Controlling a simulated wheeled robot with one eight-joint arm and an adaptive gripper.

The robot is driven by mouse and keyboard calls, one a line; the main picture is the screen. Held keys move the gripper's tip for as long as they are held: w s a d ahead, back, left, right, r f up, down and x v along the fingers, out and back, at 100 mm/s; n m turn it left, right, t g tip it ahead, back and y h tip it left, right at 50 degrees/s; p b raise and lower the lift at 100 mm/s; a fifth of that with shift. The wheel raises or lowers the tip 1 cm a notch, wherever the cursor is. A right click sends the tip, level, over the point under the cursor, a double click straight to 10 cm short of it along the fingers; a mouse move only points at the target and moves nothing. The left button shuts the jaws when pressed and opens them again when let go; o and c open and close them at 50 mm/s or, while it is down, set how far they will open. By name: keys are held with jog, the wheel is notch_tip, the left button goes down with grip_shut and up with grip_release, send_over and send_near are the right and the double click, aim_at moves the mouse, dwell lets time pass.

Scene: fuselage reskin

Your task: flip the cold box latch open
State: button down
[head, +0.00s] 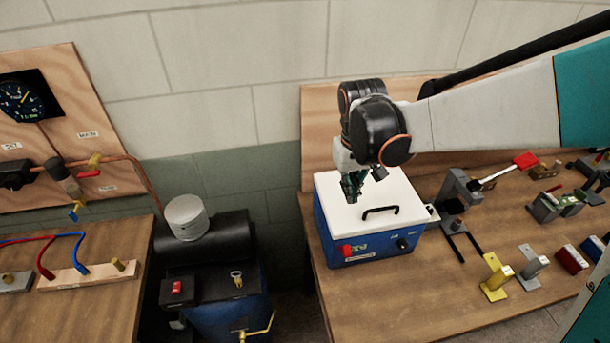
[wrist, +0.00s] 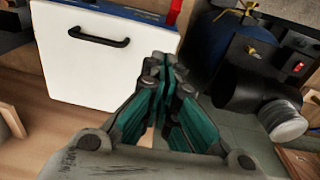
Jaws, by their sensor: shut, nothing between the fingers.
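The cold box (head: 345,239) is blue with a white lid (head: 410,199) and a black handle (head: 380,210). It stands at the left end of the right-hand bench, and its lid is down. A small metal piece, perhaps the latch (head: 432,212), shows at the lid's right edge. My gripper (head: 352,187) is above the lid's left part in the head view. In the wrist view, my gripper (wrist: 166,62) is shut and empty, with its tips beside the edge of the white lid (wrist: 85,75). I cannot tell whether the tips touch the box.
A grey press-like stand (head: 458,195) is close to the box's right, with several clamps and yellow and grey brackets (head: 496,277) beyond it. A black and blue compressor (head: 205,265) stands in the gap left of the bench. The bench front is clear.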

jog(key=b, duration=0.7)
send_over(345, 232)
jog(key=a, duration=0.1)
jog(key=f, duration=1)
jog(key=shift+w+a+f, duration=0.15)
jog(key=shift+w+f, duration=0.1)
jog(key=shift+f, duration=0.05)
jog(key=shift+s+d+f+b, duration=0.2)
jog(key=shift+s+f, duration=0.25)
jog(key=shift+s, duration=0.15)
jog(key=shift+s+d+f+b, duration=0.1)
jog(key=shift+s+f+b, duration=0.05)
jog(key=shift+s+f, duration=0.55)
jog(key=shift+s+d+f, duration=0.1)
jog(key=shift+s+f, duration=0.05)
jog(key=shift+s, duration=0.05)
jog(key=shift+s+d+f+b, duration=0.15)
jog(key=shift+s+f+b, duration=0.05)
jog(key=shift+s+b, duration=0.25)
jog(key=shift+s+d+f+b, duration=0.1)
jog(key=shift+s+f+b, duration=0.05)
jog(key=shift+s+b, duration=0.25)
